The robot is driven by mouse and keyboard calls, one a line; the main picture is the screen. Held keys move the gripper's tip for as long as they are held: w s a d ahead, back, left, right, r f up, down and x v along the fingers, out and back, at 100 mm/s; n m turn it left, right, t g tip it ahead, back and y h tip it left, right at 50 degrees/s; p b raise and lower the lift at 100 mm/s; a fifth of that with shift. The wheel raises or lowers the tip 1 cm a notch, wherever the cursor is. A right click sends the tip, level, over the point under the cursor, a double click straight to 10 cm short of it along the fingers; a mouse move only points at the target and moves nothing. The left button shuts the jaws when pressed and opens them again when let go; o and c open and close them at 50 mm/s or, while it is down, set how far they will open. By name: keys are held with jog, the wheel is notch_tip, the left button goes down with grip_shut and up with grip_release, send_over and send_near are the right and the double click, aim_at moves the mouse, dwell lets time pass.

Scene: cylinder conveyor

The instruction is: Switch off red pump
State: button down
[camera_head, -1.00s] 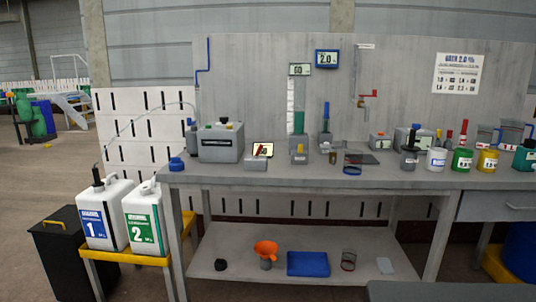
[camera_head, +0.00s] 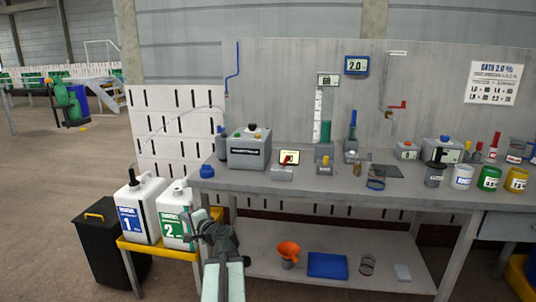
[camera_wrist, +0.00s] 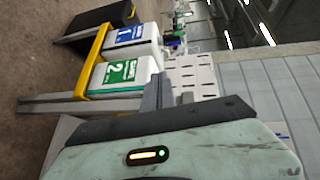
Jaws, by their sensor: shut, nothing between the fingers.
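No pump is clearly marked red. A small grey unit with a red lever (camera_head: 284,171) and a light display sits near the bench's front edge. A larger grey box with coloured knobs (camera_head: 248,152) stands at the left end. My gripper (camera_head: 204,221) is shut and empty, low in front of the bench's left corner, by the green-labelled canister (camera_head: 175,218). In the wrist view my gripper (camera_wrist: 160,90) shows before that canister (camera_wrist: 122,74).
The bench (camera_head: 330,189) has a lower shelf (camera_head: 262,240) holding an orange funnel (camera_head: 288,252) and a blue tray (camera_head: 327,265). A red-handled valve (camera_head: 397,106) is on the back panel. Several coloured pots stand at right. A black bin (camera_head: 103,245) stands at left.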

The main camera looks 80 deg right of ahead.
jog(key=s+d+r+m+g+h+p, duration=0.1)
jog(key=s+d+r+m+g+h, duration=0.2)
jog(key=s, duration=1)
jog(key=s+d+r+m+g+h+p, duration=0.1)
jog(key=s+d+r+m+g+h, duration=0.2)
jog(key=s, duration=1)
jog(key=s+d+r+m+g+h+p, duration=0.1)
jog(key=s+d+r+m+g+h, duration=0.2)
jog(key=s+d+m, duration=0.4)
jog(key=s+r+m+h, duration=0.1)
jog(key=s, duration=0.5)
jog(key=shift+d+r+m+g+p, duration=0.3)
jog(key=shift+d, duration=0.1)
